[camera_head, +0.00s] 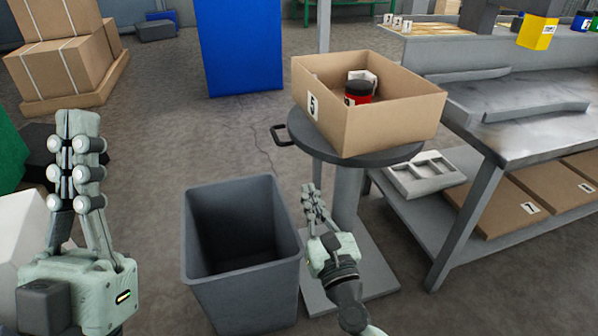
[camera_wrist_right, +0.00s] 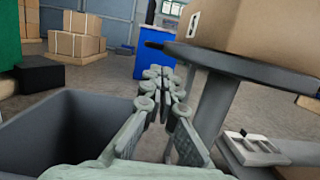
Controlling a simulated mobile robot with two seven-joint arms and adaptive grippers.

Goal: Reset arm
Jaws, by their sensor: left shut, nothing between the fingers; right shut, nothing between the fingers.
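My left gripper (camera_head: 77,135) is at the left of the head view, pointing up, shut and empty. My right gripper (camera_head: 311,192) is right of the grey bin and in front of the round stand, shut and empty. In the right wrist view its fingers (camera_wrist_right: 157,75) are together with nothing between them. Neither gripper appears to touch anything.
A grey open bin (camera_head: 195,275) stands in front. A round stand (camera_head: 385,157) bears an open cardboard box (camera_head: 390,122) marked 5, holding a red-and-black can (camera_head: 357,93) and a white item. A metal workbench (camera_head: 520,140) stands right; stacked boxes (camera_head: 60,60) are back left.

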